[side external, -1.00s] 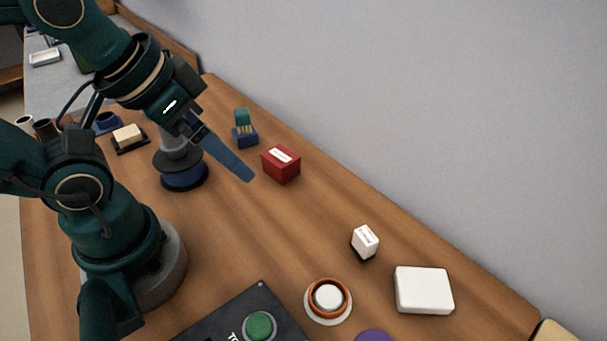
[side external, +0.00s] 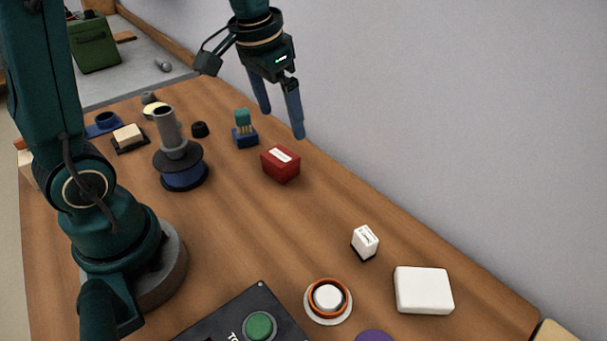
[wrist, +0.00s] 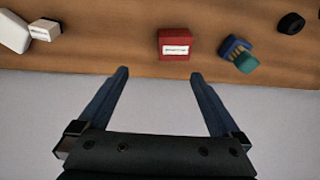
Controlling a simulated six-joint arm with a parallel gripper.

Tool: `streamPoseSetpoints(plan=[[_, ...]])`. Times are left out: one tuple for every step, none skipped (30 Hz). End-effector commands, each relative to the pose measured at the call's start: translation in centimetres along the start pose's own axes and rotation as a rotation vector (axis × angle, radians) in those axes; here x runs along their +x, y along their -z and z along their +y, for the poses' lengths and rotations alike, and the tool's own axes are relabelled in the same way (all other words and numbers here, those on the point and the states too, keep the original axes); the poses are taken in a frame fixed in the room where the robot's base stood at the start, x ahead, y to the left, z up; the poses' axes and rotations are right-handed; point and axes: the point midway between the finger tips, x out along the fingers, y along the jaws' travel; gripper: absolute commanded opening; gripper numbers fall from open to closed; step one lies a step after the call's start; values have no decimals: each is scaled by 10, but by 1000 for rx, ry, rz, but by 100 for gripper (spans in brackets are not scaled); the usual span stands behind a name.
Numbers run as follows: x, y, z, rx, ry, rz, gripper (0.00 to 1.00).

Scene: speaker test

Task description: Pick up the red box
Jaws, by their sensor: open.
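The red box (side external: 281,167) with a white label stands on the wooden table, near the wall-side edge. In the wrist view the red box (wrist: 177,44) lies ahead of the fingertips, a little right of the middle between them. My gripper (side external: 283,122) is in the air above and near the box, with its blue fingers pointing down. In the wrist view my gripper (wrist: 158,73) has its two fingers wide apart with nothing between them. The fingers do not touch the box.
A blue holder with a teal top (side external: 244,130) stands close behind the box. A grey post on a blue spool (side external: 181,165) is to the left. A small white box (side external: 365,242), a white block (side external: 423,290) and an orange-ringed button (side external: 328,299) are nearer. The table between is clear.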

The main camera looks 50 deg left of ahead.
Motion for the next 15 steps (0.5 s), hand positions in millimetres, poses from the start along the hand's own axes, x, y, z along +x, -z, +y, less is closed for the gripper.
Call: streamPoseSetpoints(plan=[[16, 4, -7, -15, -3, -43, 100], [23, 5, -10, -22, -5, -63, 100], [33, 6, -14, -31, -8, -88, 100], [40, 6, -17, -39, -10, -105, 100], [47, 6, -19, -46, -12, -123, 100], [55, 5, -22, -55, -15, -144, 100], [60, 4, -24, -62, -18, -159, 100], [65, 3, -26, -68, -20, -172, 100], [70, 1, -27, -75, -22, -188, 100], [74, -1, -28, -79, -25, -200, 100], [76, -3, -28, -82, -26, -209, 100], [80, -6, -29, -86, -28, -220, 100], [82, -7, -29, -88, -29, -225, 100], [84, -8, -30, -90, -30, -228, 100], [88, -9, -30, -92, -30, -229, 100]])
